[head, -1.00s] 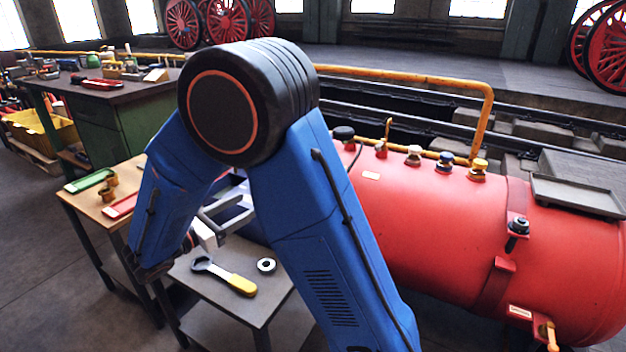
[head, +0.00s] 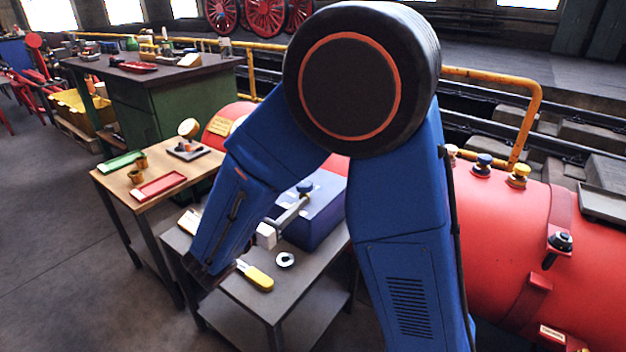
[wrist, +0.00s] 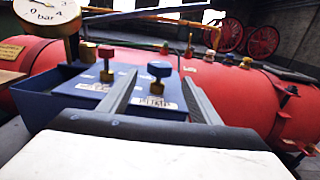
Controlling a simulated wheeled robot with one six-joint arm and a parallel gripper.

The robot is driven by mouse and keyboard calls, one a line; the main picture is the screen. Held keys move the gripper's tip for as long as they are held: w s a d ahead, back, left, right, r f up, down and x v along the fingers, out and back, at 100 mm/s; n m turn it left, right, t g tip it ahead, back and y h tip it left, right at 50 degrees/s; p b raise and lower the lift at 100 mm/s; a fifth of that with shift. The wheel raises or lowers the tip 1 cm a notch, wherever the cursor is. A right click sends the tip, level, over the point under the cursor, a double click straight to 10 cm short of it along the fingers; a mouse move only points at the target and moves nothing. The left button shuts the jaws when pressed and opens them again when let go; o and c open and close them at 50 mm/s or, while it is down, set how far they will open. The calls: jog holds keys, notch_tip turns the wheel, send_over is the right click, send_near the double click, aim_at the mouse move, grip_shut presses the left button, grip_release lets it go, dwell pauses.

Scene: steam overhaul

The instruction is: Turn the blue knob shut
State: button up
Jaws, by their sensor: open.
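A blue knob (wrist: 159,70) stands upright on a blue box (head: 325,215), behind a label reading PUMP; it also shows in the head view (head: 305,187). A red knob (wrist: 106,53) stands to its left on the same box. Another blue knob (head: 484,160) sits on top of the red tank, left of a yellow one. My gripper (wrist: 158,88) is open and empty, pointing at the box. In the wrist view the box's blue knob shows between its fingers; I cannot tell whether they touch it. My arm partly hides the box in the head view.
The red tank (head: 515,215) lies behind and to the right. A pressure gauge (wrist: 48,10) rises left of the box. A yellow-handled wrench (head: 258,278) and a metal ring (head: 285,259) lie on the grey table (head: 290,295). A yellow pipe (head: 530,110) runs behind the tank.

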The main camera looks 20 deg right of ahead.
jog(key=x, duration=1.2)
jog(key=shift+w+d, duration=0.15)
jog(key=shift+w, duration=0.1)
jog(key=c, duration=1.1)
